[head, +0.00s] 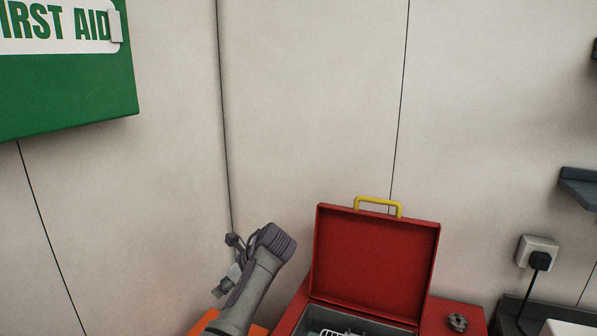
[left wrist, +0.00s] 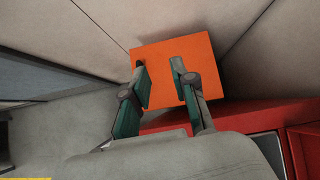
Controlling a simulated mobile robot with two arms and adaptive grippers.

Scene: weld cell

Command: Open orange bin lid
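The orange bin shows in the left wrist view as a flat square orange lid (left wrist: 205,55) set in the corner between wall panels. In the head view only a strip of orange (head: 203,322) shows at the bottom edge, partly behind my left arm. My left gripper (left wrist: 159,68) has its two fingers apart with nothing between them. In the left wrist view its fingertips lie over the lid; I cannot tell whether they touch it. In the head view the left gripper (head: 226,283) is partly hidden by my wrist. My right gripper is not in view.
An open red toolbox (head: 372,262) with a yellow handle (head: 378,206) stands right of the bin on a red surface (head: 470,315). A small grey metal part (head: 457,323) lies beside it. A green first aid box (head: 65,90) hangs upper left. A plug (head: 540,260) sits in a wall socket at right.

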